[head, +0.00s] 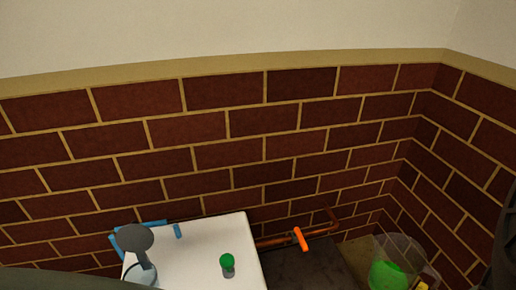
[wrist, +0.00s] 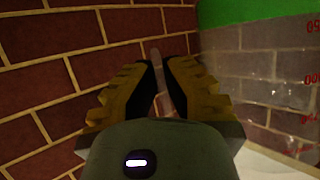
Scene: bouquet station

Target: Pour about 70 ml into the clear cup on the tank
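A clear measuring jug (head: 402,256) with bright green liquid at its bottom is at the lower right of the head view. It fills the right of the wrist view (wrist: 262,65), with red scale marks and green at the picture's top. My gripper (wrist: 160,65) has its yellow fingers closed around a thin grey strip beside the jug, seemingly its handle. One finger shows at the head view's bottom edge. The white tank top (head: 195,250) is at the lower left. A clear, bluish vessel (head: 149,273), apparently the cup, stands there, partly cut off; its contents are unclear.
A dark grey disc (head: 136,237) on a stem rises at the clear vessel. A small green-topped item (head: 227,262) stands on the tank. A copper pipe with an orange handle (head: 300,238) lies between tank and jug. Brick walls close the corner.

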